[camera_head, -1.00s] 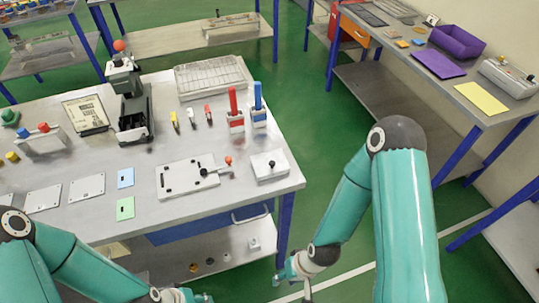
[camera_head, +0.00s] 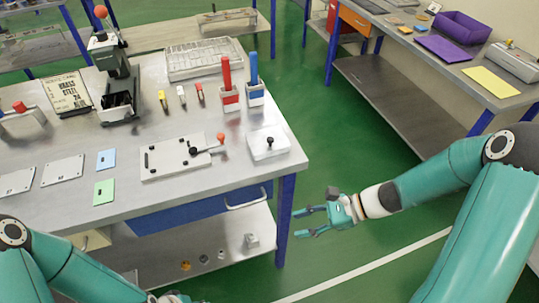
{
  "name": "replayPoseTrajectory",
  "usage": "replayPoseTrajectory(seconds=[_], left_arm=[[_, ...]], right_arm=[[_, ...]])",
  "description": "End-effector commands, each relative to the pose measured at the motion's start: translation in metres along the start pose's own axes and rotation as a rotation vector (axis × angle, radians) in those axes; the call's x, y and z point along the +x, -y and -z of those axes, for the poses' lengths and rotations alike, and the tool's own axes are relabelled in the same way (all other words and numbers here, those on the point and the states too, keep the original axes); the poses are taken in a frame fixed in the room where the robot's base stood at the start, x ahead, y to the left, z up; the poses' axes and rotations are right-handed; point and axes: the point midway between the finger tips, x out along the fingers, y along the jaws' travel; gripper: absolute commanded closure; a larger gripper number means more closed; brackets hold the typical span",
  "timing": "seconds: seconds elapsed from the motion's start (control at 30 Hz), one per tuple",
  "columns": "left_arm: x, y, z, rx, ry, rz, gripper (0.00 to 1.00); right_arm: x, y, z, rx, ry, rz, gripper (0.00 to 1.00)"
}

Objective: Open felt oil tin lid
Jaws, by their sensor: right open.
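A pale square tin (camera_head: 267,152) with a black knob on its lid stands at the right end of the workbench; it looks like the felt oil tin. Its lid looks shut. My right gripper (camera_head: 297,223) is open and empty, pointing left. In the picture it is below and right of the tin, beyond the bench's right edge and apart from it. My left gripper (camera_head: 176,298) shows only partly at the bottom edge, in front of the bench, and its jaws are cut off.
Left of the tin is a white plate with a red-knobbed lever (camera_head: 206,149). Behind stand red (camera_head: 228,90) and blue (camera_head: 254,85) upright handles in blocks. A blue drawer (camera_head: 200,208) with a handle is under the bench top. Green floor is open to the right.

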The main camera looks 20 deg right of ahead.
Motion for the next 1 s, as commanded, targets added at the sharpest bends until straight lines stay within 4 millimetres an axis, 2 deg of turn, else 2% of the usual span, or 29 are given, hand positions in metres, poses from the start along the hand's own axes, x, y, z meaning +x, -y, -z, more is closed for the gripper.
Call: replayPoseTrajectory(seconds=[0.03, 0.1, 0.2, 0.3, 0.4, 0.57, 1.0], left_arm=[[0.021, 0.008, 0.0, 0.0, 0.0, 0.0, 0.6], [0.031, 0.011, 0.0, 0.0, 0.0, 0.0, 0.6], [0.041, 0.015, 0.001, 0.0, -0.001, 0.0, 0.6], [0.045, 0.016, 0.001, 0.0, -0.001, 0.0, 0.6], [0.045, 0.016, 0.001, 0.0, -0.001, 0.0, 0.6], [0.042, 0.015, 0.001, 0.0, -0.001, 0.0, 0.6], [0.032, 0.011, 0.0, 0.0, -0.001, 0.0, 0.6]], right_arm=[[-0.015, 0.025, -0.001, 0.064, 0.093, 0.108, 0.58], [-0.044, 0.054, -0.021, 0.128, 0.23, 0.23, 0.58], [-0.084, 0.081, -0.043, 0.167, 0.385, 0.358, 0.58], [-0.111, 0.095, -0.057, 0.175, 0.481, 0.432, 0.58], [-0.121, 0.101, -0.066, 0.174, 0.523, 0.46, 0.58], [-0.111, 0.109, -0.076, 0.174, 0.531, 0.46, 0.58], [-0.04, 0.15, -0.116, 0.174, 0.527, 0.456, 0.58]])
